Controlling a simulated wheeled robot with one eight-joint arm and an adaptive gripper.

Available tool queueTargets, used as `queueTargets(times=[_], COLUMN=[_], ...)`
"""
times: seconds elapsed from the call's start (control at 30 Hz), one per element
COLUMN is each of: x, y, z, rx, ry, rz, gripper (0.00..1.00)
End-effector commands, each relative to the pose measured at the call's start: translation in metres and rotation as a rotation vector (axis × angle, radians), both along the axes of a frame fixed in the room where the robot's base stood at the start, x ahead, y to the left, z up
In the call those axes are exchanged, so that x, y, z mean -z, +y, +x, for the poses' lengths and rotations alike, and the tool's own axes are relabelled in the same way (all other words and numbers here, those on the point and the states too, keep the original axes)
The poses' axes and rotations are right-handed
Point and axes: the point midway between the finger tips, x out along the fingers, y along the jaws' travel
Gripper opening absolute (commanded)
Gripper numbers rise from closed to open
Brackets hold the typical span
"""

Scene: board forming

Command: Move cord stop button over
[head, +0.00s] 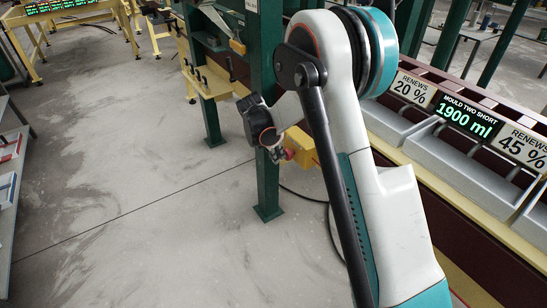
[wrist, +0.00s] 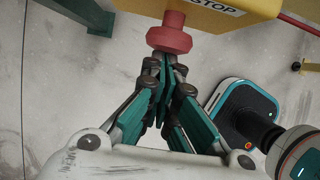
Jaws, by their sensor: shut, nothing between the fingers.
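The red stop button (wrist: 170,35) sticks out from a yellow box (wrist: 238,14) lettered STOP at the top of the wrist view. The yellow box also shows in the head view (head: 301,145), beside a green post and partly behind my arm, with a bit of the red button (head: 290,154). My gripper (wrist: 164,60) is shut and empty, its fingertips right at the button's near face. I cannot tell whether they touch it. A thin red cord or rod (wrist: 300,23) runs from the box's right side in the wrist view.
A green post (head: 267,185) stands on the floor behind my wrist. Grey troughs (head: 455,158) with signs and a 1900 ml display (head: 467,116) line the right. Yellow-framed equipment (head: 206,83) stands at the back. The floor (head: 130,190) at left is open.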

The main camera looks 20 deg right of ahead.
Motion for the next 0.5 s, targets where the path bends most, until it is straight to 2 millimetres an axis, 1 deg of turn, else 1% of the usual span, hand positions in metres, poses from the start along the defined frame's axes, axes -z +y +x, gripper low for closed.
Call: queueTargets(times=[0.03,0.27,0.37,0.5], x=[-0.0001,-0.0006,-0.0008,-0.0007], y=[-0.0092,-0.0125,-0.0126,-0.0049], z=[0.0026,0.0038,0.004,0.0029], rx=[0.004,0.005,0.005,0.004], ry=[-0.004,-0.006,-0.007,-0.008], rz=[-0.007,-0.013,-0.012,-0.012], gripper=[0.0,0.0,0.0,0.0])
